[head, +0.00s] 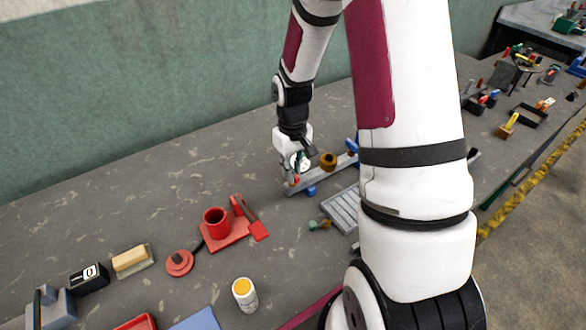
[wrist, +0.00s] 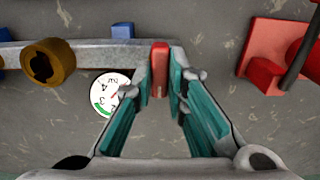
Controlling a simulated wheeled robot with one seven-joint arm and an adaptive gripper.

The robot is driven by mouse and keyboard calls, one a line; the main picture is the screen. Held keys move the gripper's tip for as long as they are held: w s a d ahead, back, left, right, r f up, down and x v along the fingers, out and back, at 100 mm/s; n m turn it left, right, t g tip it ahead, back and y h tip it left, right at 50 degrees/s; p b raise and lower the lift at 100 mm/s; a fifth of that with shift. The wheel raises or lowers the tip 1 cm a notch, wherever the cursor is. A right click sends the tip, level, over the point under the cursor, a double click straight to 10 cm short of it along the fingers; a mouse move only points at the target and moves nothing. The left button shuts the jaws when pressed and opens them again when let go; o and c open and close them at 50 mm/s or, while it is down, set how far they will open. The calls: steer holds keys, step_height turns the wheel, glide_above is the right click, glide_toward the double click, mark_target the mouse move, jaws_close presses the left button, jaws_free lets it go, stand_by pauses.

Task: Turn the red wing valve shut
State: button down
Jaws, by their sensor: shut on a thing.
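The red wing valve (wrist: 159,75) sits at the end of a grey metal rail (wrist: 115,53) in the wrist view. Its narrow red wing points up and down the picture, across the line of the rail. My gripper (wrist: 163,70) has its two teal fingers on either side of the wing, closed on it. In the head view my gripper (head: 300,163) is down at the near left end of the rail (head: 326,174). There the valve is mostly hidden by the fingers, with only a small bit of red showing.
A white dial gauge (wrist: 111,92) and a brass knob (wrist: 48,65) are left of my fingers in the wrist view. A red stand with a cup (head: 216,222) is nearby on the grey bench. A white bottle (head: 245,294) stands nearer. Blue clamps hold the rail.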

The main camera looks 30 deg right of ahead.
steer(key=c, duration=1.6)
jaws_free()
step_height(320, 180, up, 12)
steer(key=s+a+r+t, duration=0.1)
steer(key=s+a+r, duration=0.25)
steer(key=r, duration=0.25)
steer(key=s+a+r+t, duration=0.2)
steer(key=s+a+r, duration=0.15)
steer(key=r, duration=0.35)
steer(key=s+a+r+t, duration=0.1)
steer(key=s+a+r, duration=0.1)
steer(key=s, duration=0.3)
steer(key=s+a+r+t, duration=0.1)
steer(key=s+a+r, duration=0.1)
steer(key=s, duration=0.4)
steer(key=shift+a+r+t, duration=0.3)
steer(key=shift+a, duration=0.3)
